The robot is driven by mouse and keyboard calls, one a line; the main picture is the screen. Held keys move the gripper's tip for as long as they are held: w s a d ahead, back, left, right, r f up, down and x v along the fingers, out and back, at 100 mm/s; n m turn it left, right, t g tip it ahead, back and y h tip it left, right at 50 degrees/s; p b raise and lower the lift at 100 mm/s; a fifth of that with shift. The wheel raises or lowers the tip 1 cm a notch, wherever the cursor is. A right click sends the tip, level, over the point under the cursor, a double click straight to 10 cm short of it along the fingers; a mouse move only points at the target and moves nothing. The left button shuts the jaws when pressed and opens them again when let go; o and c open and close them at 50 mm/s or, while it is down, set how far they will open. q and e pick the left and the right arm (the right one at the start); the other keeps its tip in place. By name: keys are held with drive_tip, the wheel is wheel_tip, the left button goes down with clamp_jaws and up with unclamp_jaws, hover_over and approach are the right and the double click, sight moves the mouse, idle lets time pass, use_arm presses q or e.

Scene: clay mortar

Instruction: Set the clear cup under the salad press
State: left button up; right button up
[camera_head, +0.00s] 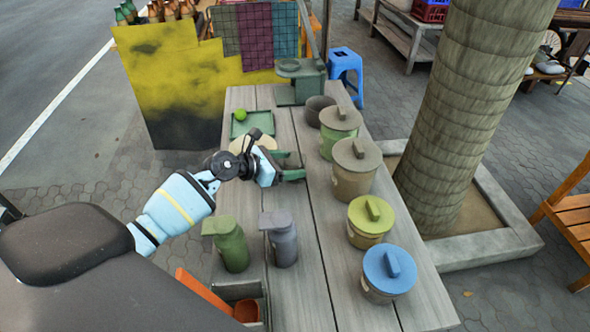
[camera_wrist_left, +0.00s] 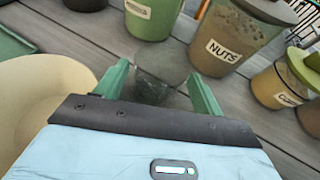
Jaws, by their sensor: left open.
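The clear cup (camera_wrist_left: 165,66) is a see-through, dark-tinted vessel on the grey plank table in the left wrist view. It sits between and just beyond the two green fingers of my left gripper (camera_wrist_left: 158,90), which is open. In the head view my left gripper (camera_head: 293,166) is low over the middle of the table, fingers pointing right; I cannot make out the cup there. A grey-green press-like device (camera_head: 300,82), apparently the salad press, stands at the table's far end. My right gripper is out of view.
Lidded jars line the right side: green (camera_head: 340,135), brown "NUTS" (camera_head: 353,170), yellow-lidded (camera_head: 368,228) and blue-lidded (camera_head: 385,278). A dark bowl (camera_head: 317,112) stands near the press. A green tray (camera_head: 235,128) holds a lime (camera_head: 240,115). Two bottles (camera_head: 231,248) (camera_head: 283,243) stand nearer.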

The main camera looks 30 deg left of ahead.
use_arm(q)
drive_tip(key=c, duration=0.8)
drive_tip(key=shift+c, duration=0.2)
drive_tip(key=shift+r, duration=0.1)
